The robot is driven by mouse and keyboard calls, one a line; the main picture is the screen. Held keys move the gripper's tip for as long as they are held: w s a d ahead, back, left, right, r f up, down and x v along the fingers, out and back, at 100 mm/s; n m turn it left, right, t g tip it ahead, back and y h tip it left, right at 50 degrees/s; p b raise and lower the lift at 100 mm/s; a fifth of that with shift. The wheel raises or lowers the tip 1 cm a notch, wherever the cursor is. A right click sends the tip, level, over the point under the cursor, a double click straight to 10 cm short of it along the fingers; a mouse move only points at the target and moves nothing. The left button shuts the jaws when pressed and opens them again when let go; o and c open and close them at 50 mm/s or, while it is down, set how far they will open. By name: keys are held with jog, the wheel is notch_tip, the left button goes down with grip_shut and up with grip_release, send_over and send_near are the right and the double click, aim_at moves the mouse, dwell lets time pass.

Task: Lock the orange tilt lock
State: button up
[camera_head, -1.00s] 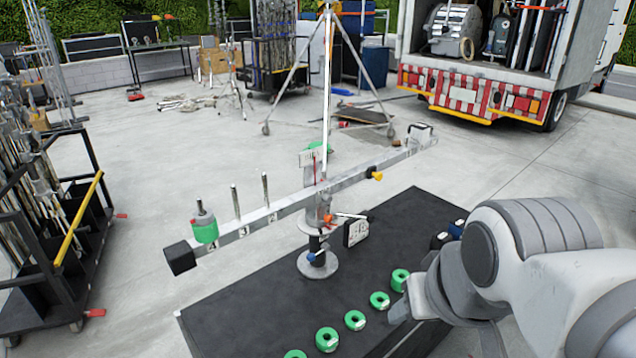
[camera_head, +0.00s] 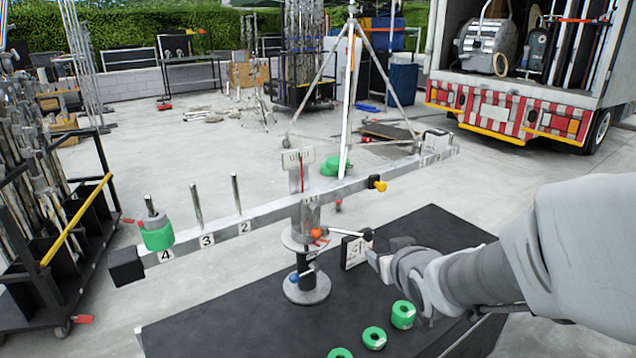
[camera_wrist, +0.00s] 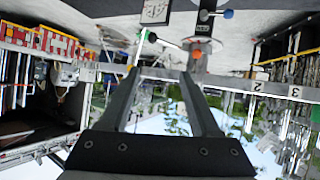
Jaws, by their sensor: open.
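The orange tilt lock (camera_head: 317,233) is a small orange knob on the post of the balance beam, just under the beam. A light lever runs from it to the right, ending in a dark ball tip. In the wrist view, which looks upside down, the orange lock (camera_wrist: 197,54) is beyond the fingertips, slightly right of them, with the lever's ball tip (camera_wrist: 152,37) to its left. My gripper (camera_head: 376,262) is right of the lock and lever, apart from the lock. In the wrist view my gripper (camera_wrist: 160,74) is open, with nothing between the fingers.
The beam (camera_head: 270,214) carries numbered pegs and a green-banded weight (camera_head: 157,236) on its left end. A white dial plate (camera_head: 352,252) stands close to my gripper. A yellow knob (camera_head: 378,185) and a blue knob (camera_head: 294,276) are nearby. Green rings (camera_head: 403,314) lie on the black table (camera_head: 240,318).

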notch_tip(320, 180, down, 5)
jog(key=w+a+t+y+b, duration=0.1)
jog(key=w+a+y+b, duration=0.1)
jog(key=w, duration=0.1)
jog(key=t+y+b, duration=0.4)
jog(key=b, duration=0.1)
send_near(318, 235)
jog(key=b+x, duration=0.2)
jog(key=x, duration=0.7)
grip_shut()
dwell(0.9)
